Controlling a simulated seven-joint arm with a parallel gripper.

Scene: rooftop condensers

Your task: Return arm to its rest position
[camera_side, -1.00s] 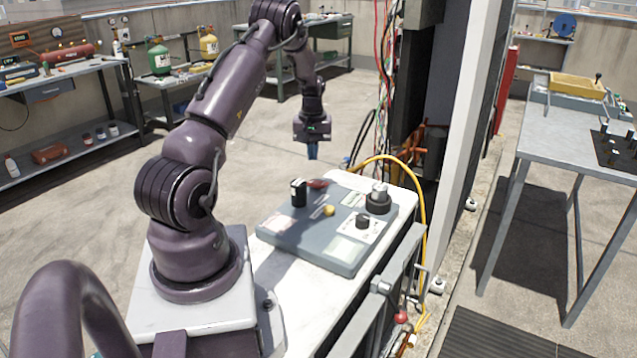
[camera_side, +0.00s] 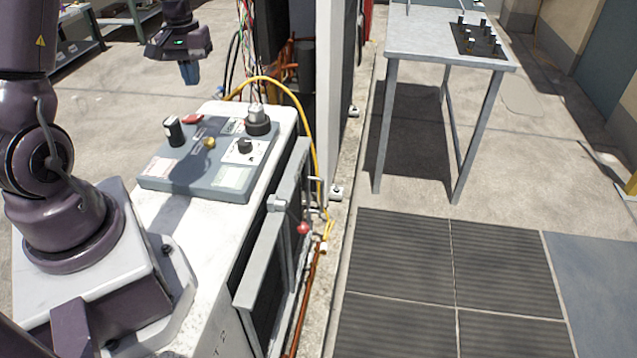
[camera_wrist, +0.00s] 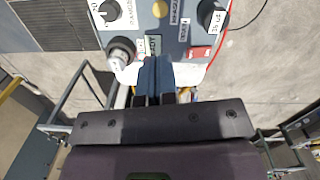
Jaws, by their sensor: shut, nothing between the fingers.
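My gripper (camera_side: 189,72) hangs above and behind the grey control panel (camera_side: 163,170) in the side view, pointing down with its blue fingers together. It is shut and empty, clear of the panel. In the wrist view, the closed blue fingers of my gripper (camera_wrist: 155,75) are at the centre, with part of the panel (camera_wrist: 160,35) above them in the picture. Most of my upper arm is cut off by the frame in the side view.
A metal table (camera_side: 430,45) stands at the right, with open floor between.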

